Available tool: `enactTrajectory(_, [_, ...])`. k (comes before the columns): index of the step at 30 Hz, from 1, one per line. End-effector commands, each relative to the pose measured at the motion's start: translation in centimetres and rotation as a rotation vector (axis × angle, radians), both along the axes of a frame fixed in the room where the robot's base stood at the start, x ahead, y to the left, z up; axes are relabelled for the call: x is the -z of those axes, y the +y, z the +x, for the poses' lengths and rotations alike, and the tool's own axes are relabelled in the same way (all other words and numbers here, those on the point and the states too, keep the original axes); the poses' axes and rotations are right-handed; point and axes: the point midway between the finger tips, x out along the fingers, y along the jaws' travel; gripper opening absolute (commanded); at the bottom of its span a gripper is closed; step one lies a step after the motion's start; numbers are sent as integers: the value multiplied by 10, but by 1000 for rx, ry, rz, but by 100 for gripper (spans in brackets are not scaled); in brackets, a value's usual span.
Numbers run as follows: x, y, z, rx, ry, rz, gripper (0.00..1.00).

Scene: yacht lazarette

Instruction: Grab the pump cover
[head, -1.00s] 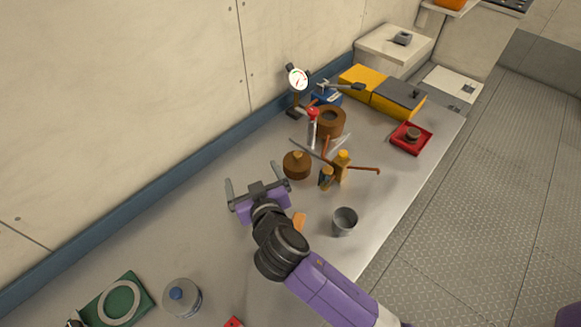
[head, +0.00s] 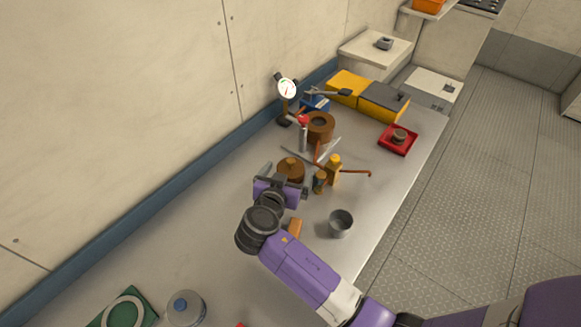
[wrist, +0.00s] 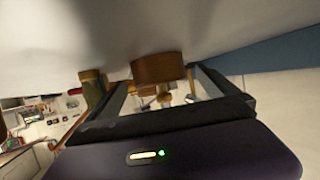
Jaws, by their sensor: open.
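The pump cover, which I take to be the brown round lid with a small knob (head: 291,167), sits on the bench just beyond my gripper. Its near side is partly hidden by my gripper in the head view. My gripper (head: 286,180) is open, low over the bench, with its fingers pointing at the cover. In the wrist view, which looks upside down, the cover (wrist: 157,67) shows between the two fingers of my gripper (wrist: 161,88), knob downward in the picture. I cannot tell whether either finger touches it.
Close right of the cover stand a yellow-topped bottle (head: 333,168) and a small dark container (head: 319,182). A brown hollow cylinder (head: 320,128) and red-topped tool (head: 303,130) stand behind.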

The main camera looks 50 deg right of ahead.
Motion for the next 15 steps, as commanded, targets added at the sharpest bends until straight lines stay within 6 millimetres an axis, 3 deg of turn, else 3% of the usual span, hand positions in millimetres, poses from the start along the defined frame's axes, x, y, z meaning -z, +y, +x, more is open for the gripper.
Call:
enactTrajectory(6, [8, -21, 10, 1, 0, 0, 98])
enactTrajectory(14, [10, -23, 11, -1, 0, 0, 98])
enactTrajectory(15, [10, -23, 11, -1, 0, 0, 92])
